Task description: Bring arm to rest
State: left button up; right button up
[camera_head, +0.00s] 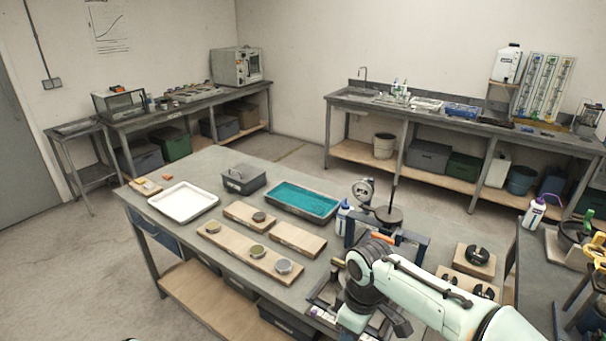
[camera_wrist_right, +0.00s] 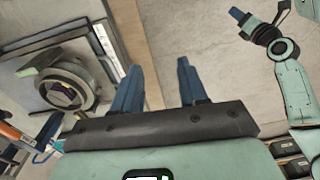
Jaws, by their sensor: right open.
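My right arm reaches in from the lower right in the head view, over the near right part of the table (camera_head: 229,170). Its wrist hangs at the bottom edge, and its fingers cannot be made out there. In the right wrist view my right gripper (camera_wrist_right: 158,85) is open, its two blue fingers apart with nothing between them. A round metal fitting on a plate (camera_wrist_right: 68,88) lies left of the fingers, apart from them. Another pale green arm of mine shows at the upper right, with a blue-tipped end (camera_wrist_right: 240,17); its jaw state is unclear.
A dark blue frame with a disc and rod (camera_head: 388,214) stands behind my right arm. A white bottle (camera_head: 343,219) is beside it. Wooden boards (camera_head: 298,239), a white tray (camera_head: 184,202) and a teal-filled tray (camera_head: 302,200) lie left. Black parts on boards (camera_head: 474,261) lie right.

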notch_tip(320, 180, down, 25)
jog(key=s+a+m+g+y, duration=0.1)
jog(key=s+m+y, duration=0.15)
jog(key=m, duration=0.25)
pick_arm(q)
jog(key=shift+w+f, duration=0.1)
jog(key=shift+w, duration=0.55)
pick_arm(e)
jog(key=s+d+f+m, duration=0.3)
jog(key=s+f+m, duration=0.6)
jog(key=s+f, duration=0.6)
jog(key=shift+s+m+t+y, duration=0.3)
jog(key=shift+s+m+y, duration=0.1)
jog(key=shift+s, duration=0.4)
jog(key=shift+w, duration=0.15)
